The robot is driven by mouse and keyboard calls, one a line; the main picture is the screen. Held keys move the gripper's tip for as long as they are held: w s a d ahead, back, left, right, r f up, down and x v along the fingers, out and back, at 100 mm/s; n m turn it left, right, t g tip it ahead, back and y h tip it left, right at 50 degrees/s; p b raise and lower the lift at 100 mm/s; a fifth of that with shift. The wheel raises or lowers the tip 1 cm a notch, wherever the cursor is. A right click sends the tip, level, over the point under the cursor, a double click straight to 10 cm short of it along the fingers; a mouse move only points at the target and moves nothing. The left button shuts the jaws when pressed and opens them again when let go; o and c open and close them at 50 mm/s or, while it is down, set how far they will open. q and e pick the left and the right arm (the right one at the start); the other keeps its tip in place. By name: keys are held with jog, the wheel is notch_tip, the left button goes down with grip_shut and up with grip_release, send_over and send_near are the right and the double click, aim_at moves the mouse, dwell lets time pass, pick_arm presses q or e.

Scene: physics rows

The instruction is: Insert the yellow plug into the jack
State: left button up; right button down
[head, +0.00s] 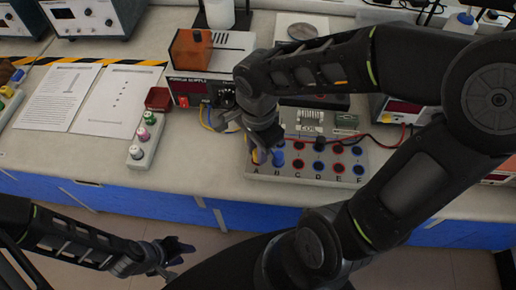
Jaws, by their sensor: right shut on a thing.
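The jack board (310,180) is a pale panel on the bench with two rows of round sockets, lettered A to F along its front. My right gripper (262,153) is over its left end, shut on the yellow plug (254,157). Only a small part of the plug shows, near column A, and I cannot tell whether its tip is inside a socket. A blue plug (278,158) stands upright at column B, close beside the gripper. My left gripper (184,249) is low in front of the bench, away from the board; its finger gap is unclear.
A power supply (190,88) with an orange-brown box on it stands behind the board. A strip with several coloured knobs (144,140) lies to the left, near printed sheets (110,100). Red and black wires run behind the board. The bench front left is clear.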

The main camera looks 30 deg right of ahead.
jog(key=shift+f, duration=0.15)
jog(key=c, duration=0.8)
grip_release()
jog(key=shift+o, duration=0.2)
jog(key=shift+r+p, duration=2.25)
jog(key=shift+r, duration=1.05)
jog(key=shift+s, duration=0.1)
